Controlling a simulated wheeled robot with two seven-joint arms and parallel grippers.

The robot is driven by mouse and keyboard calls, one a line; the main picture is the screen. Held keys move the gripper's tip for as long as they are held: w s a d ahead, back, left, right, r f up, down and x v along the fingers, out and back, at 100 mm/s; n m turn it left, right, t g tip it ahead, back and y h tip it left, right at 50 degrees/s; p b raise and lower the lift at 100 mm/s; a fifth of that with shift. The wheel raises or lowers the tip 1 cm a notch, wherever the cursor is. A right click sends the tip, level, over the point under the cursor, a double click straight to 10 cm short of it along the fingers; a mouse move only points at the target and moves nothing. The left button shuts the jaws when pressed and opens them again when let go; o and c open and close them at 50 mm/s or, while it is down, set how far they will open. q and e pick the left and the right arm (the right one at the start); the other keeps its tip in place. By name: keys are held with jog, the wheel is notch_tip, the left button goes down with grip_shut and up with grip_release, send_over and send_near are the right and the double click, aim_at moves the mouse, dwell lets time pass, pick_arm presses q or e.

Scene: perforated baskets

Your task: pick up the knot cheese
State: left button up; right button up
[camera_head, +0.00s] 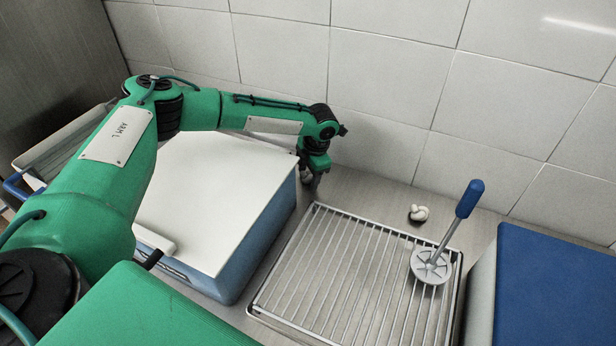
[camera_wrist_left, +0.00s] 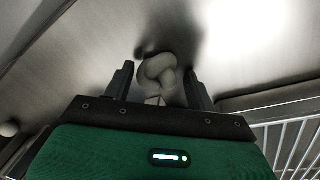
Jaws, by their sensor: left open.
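A pale knot cheese (camera_wrist_left: 158,76) lies on the metal counter in the left wrist view, between the two dark fingers of my left gripper (camera_wrist_left: 160,82). The fingers are open, with a small gap on each side of it. In the head view my left gripper (camera_head: 314,180) points down beyond the back left corner of the wire rack. There the cheese is mostly hidden by the gripper. A second pale knot cheese (camera_head: 418,213) lies on the counter behind the rack. My right gripper is not in view.
The wire rack (camera_head: 330,262) holds a white perforated disc with a blue handle (camera_head: 468,200). A blue container with a white lid (camera_head: 215,195) stands left of the gripper. A blue-topped box (camera_head: 560,285) stands at the right. The tiled wall (camera_head: 385,80) is close behind.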

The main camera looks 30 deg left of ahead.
aim_at(309, 173)
pick_arm(q)
jog(key=c, duration=0.8)
jog(key=shift+o, duration=0.2)
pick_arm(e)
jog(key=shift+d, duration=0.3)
